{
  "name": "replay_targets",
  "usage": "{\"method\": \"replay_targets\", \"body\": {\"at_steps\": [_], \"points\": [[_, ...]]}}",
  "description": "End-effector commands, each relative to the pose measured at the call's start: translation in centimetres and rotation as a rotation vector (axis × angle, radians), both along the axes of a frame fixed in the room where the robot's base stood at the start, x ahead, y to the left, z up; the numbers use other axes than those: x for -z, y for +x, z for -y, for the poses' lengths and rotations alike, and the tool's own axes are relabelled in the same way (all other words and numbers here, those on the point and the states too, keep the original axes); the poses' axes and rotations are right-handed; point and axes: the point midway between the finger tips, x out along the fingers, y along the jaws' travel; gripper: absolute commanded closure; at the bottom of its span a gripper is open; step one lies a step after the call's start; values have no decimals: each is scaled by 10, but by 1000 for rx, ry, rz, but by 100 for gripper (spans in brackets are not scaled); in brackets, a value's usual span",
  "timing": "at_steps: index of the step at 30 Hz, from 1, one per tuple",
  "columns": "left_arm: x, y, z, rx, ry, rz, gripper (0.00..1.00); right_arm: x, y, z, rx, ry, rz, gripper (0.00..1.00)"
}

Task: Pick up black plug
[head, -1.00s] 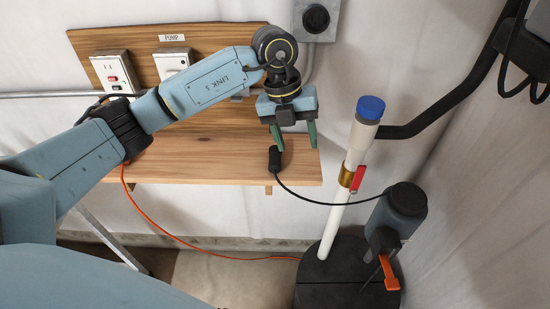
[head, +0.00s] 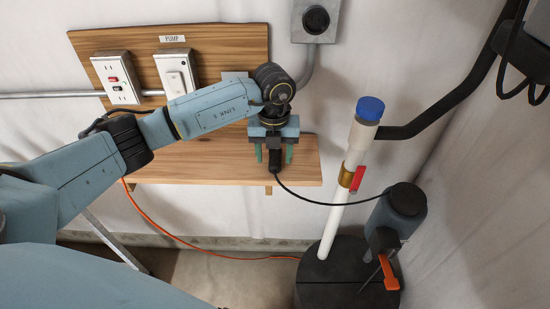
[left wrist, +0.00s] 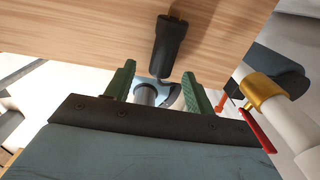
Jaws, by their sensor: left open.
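The black plug (head: 275,164) lies on the wooden shelf near its right front part, with its black cable running off to the right. In the left wrist view the plug (left wrist: 167,45) lies on the wood ahead of the fingers, roughly centred between them. My left gripper (head: 273,158) is open, with its green fingers on either side of the plug in the head view. In the left wrist view its green fingertips (left wrist: 156,75) are spread, and the plug is not clamped. My right gripper is not in view.
The wooden shelf (head: 205,165) has clear space on its left. A blue-topped white pipe (head: 335,225) with a red-handled valve stands to the right, beside a pump (head: 405,212) joined to the plug's cable. An orange cable (head: 180,238) hangs below the shelf. Outlet boxes (head: 117,78) are on the backboard.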

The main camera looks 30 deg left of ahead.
Motion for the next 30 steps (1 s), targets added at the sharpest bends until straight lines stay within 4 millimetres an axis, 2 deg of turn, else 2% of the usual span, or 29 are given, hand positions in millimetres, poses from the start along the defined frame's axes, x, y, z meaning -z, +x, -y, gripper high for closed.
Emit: {"method": "replay_targets", "body": {"at_steps": [3,6,14,25,30], "points": [[19,1,2,0,0,-3,46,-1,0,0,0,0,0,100],[28,1,1,0,0,-1,46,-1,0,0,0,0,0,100],[31,1,1,1,1,0,46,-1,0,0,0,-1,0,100],[30,1,1,1,0,0,93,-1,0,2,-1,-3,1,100],[30,2,1,1,0,1,94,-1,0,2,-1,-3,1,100]]}}
